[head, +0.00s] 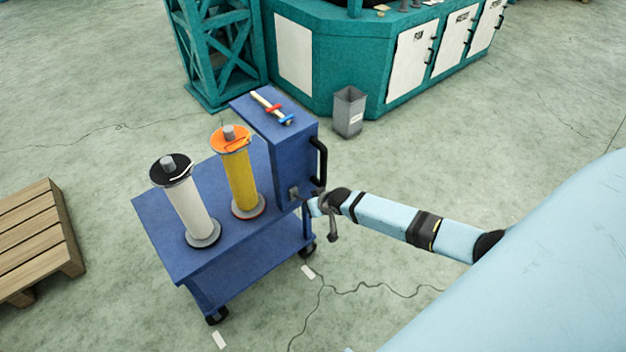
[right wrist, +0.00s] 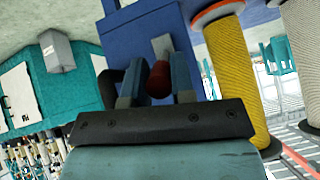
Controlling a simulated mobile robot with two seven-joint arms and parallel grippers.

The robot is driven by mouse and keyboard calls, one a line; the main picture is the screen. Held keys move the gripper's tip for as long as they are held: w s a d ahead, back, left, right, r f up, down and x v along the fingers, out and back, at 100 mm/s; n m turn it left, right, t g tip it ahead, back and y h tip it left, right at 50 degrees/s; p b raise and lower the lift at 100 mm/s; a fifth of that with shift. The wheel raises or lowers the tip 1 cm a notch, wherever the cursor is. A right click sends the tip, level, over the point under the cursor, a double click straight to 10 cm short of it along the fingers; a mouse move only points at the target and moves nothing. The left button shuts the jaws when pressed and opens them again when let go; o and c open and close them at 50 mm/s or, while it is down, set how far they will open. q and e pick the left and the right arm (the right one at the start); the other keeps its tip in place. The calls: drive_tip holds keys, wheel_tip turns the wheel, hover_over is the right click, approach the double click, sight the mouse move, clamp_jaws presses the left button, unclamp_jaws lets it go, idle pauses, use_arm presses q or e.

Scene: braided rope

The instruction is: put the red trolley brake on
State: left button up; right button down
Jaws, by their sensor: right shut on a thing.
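The blue trolley (head: 165,235) stands in the middle of the head view, with an upright blue cabinet at its right end. The brake shows as a grey mount (head: 293,193) low on the cabinet's side. In the right wrist view the red brake knob (right wrist: 158,80) sits between the two fingers, in front of its grey lever (right wrist: 162,46). My right gripper (head: 311,204) is shut on the red knob, and it also shows in the right wrist view (right wrist: 157,88). In the head view the knob is hidden by my gripper. My left gripper is not in view.
A white spool (head: 188,210) and a yellow spool (head: 240,180) stand on the trolley. A black handle (head: 320,160) juts out above my gripper. A grey bin (head: 348,112) stands behind, and a wooden pallet (head: 35,235) lies left. The floor in front is open.

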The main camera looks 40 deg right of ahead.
drive_tip(key=shift+r, duration=0.15)
idle(0.4)
drive_tip(key=c, duration=1)
unclamp_jaws()
drive_tip(key=shift+o, duration=0.2)
drive_tip(key=shift+r, duration=0.1)
drive_tip(key=shift+s+r+p, duration=0.15)
drive_tip(key=shift+r+p, duration=0.05)
drive_tip(key=shift+p, duration=0.1)
drive_tip(key=p+v, duration=0.2)
drive_tip(key=v, duration=1.1)
drive_tip(key=shift+r, duration=0.2)
